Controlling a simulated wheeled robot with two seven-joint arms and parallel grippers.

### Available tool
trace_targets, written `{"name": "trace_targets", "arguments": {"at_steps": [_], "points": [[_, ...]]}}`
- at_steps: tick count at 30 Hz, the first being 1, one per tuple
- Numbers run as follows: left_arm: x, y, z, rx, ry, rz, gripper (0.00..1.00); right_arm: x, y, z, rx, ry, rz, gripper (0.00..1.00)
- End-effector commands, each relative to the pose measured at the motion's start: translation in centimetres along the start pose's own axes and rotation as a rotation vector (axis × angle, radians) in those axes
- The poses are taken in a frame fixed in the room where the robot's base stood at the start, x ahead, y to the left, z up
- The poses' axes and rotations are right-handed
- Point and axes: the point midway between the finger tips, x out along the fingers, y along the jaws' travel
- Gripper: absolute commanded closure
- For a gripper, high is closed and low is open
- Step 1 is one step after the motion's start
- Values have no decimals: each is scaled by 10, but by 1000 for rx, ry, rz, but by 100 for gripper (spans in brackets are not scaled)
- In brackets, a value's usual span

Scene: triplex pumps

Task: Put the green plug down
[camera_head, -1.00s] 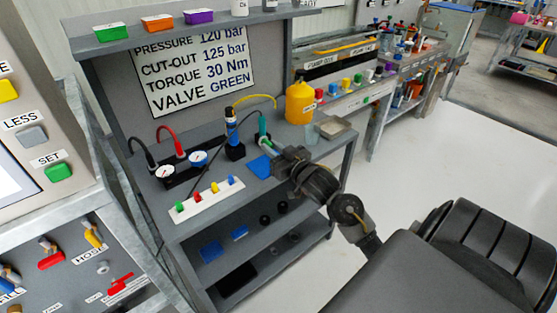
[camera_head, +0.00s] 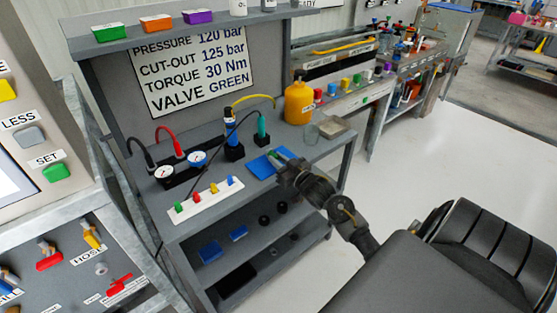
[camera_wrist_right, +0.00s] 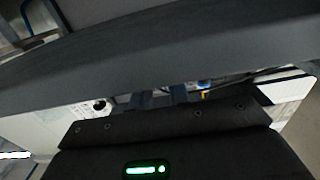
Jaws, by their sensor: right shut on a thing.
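My right gripper (camera_head: 284,161) is at the front right of the grey bench, over the right part of a blue mat (camera_head: 262,167). It is shut on the green plug (camera_head: 281,154), of which only a small green bit shows between the fingers. I cannot tell whether the plug touches the mat. In the right wrist view dark gripper parts fill most of the picture and the plug cannot be made out. My left gripper is not in view.
A teal-handled tool (camera_head: 262,128) stands in a black block behind the mat, beside a blue one (camera_head: 231,133) with a yellow top. A white strip (camera_head: 205,203) with coloured pegs lies left.

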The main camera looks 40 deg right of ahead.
Motion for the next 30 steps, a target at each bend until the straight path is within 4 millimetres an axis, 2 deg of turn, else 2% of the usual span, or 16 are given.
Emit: {"name": "trace_targets", "arguments": {"at_steps": [11, 17, 18, 22, 30], "points": [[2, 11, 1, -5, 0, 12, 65, 0, 0, 5, 0, 0, 0, 100], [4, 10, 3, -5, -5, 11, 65, 0, 0, 11, 0, 0, 0, 100], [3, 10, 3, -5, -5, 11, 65, 0, 0, 11, 0, -1, 0, 78], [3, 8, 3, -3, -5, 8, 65, 0, 0, 10, 0, -1, 0, 61], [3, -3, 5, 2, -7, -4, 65, 0, 0, 10, 0, -1, 0, 60]]}}
